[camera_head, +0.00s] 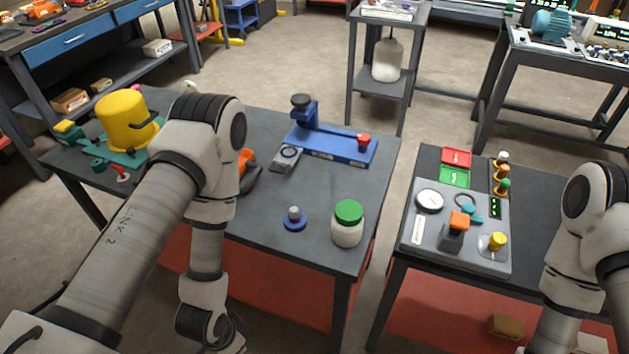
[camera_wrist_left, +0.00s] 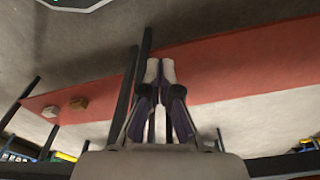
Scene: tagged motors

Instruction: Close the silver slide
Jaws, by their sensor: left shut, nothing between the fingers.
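A silver-grey slide (camera_head: 287,157), with a round dark-centred piece on it, sticks out at the front left end of a blue fixture (camera_head: 330,145) on the middle table. The fixture carries a black knob on a blue post and a red knob at its right. My left gripper (camera_wrist_left: 160,72) is shut and empty in the left wrist view, away from the slide. In the head view my left arm hangs down in front of the table, and its fingers cannot be made out. My right arm shows at the right edge; its gripper is out of frame.
A white jar with a green lid (camera_head: 348,223) and a blue knobbed piece (camera_head: 294,219) stand near the table's front. A control panel (camera_head: 458,236) lies on the right table. The tabletop around the slide's front is fairly clear.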

